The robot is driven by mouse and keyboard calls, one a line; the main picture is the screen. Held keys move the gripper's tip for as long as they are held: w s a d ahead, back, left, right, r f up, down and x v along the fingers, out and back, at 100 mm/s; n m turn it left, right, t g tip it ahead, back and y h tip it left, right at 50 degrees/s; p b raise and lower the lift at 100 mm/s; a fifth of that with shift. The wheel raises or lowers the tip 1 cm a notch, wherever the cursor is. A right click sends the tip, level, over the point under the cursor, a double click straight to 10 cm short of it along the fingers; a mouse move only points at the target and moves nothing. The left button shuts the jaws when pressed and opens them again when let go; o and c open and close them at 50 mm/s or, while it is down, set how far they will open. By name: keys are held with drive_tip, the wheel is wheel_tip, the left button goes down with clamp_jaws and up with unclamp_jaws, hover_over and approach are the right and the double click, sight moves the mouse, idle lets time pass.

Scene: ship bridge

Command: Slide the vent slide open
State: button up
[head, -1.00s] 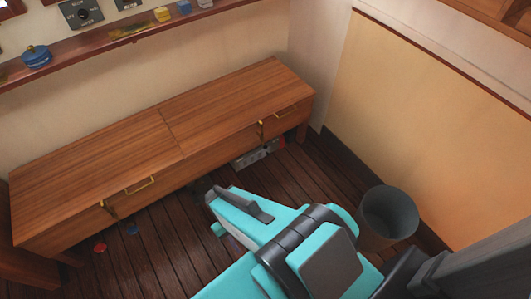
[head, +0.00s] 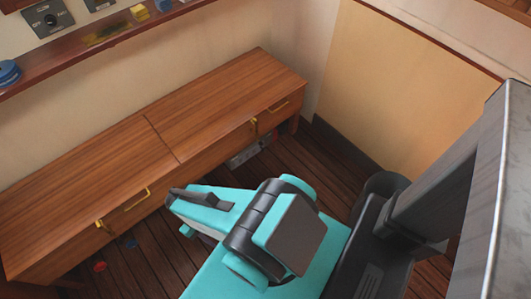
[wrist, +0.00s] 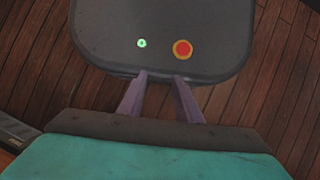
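I cannot make out a vent slide for certain in either view. A small grey unit (head: 250,150) sits low beneath the right part of the wooden cabinet, partly hidden; I cannot tell what it is. My gripper (wrist: 160,76) shows in the wrist view with its two fingers apart and nothing between them. Beyond the fingertips is a dark rounded panel with a green light and a red button, which may be part of my own body. In the head view my teal arm reaches over the floor in front of the cabinet.
The long wooden cabinet (head: 150,150) with brass handles stands along the wall. A shelf (head: 95,45) above it holds small items, with a grey knob panel (head: 48,18) behind. A dark bin (head: 382,184) is partly hidden by a large grey shape (head: 470,180) at the right.

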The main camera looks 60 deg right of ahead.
drive_tip(key=shift+a, duration=0.2)
drive_tip(key=shift+o, duration=0.9)
drive_tip(key=w+d+f+m+t+y+b, duration=0.2)
drive_tip(key=w+f+m+y+b, duration=0.2)
drive_tip(key=f+m+b, duration=0.25)
drive_tip(key=w+d+f+m+t+y+b, duration=0.2)
drive_tip(key=w+f+m+y+b, duration=0.25)
drive_tip(key=f+m, duration=0.2)
drive_tip(key=w+d+f+m+t+b, duration=0.3)
drive_tip(key=d+m+t+b, duration=0.1)
drive_tip(key=d, duration=0.2)
drive_tip(key=w+d+f+m+t+b, duration=0.3)
drive_tip(key=d+m+t+b, duration=0.15)
drive_tip(key=d, duration=0.25)
drive_tip(key=s+d+f+m+t+h+b, duration=0.25)
drive_tip(key=d+m+t, duration=0.2)
drive_tip(key=d, duration=0.65)
drive_tip(key=s+d+f+m+t+h+b, duration=0.1)
drive_tip(key=d+f+m+t+h+b, duration=0.25)
drive_tip(key=d, duration=0.65)
drive_tip(key=s+d+f+m+t+h+b, duration=0.1)
drive_tip(key=s+d+m+h+b, duration=0.4)
drive_tip(key=s+d+m, duration=0.5)
drive_tip(key=s+d+t+h, duration=0.1)
drive_tip(key=s+d+h, duration=0.1)
drive_tip(key=d, duration=0.4)
drive_tip(key=shift+s+h+b, duration=0.2)
drive_tip(key=shift+h+b, duration=0.15)
drive_tip(key=shift+b, duration=0.05)
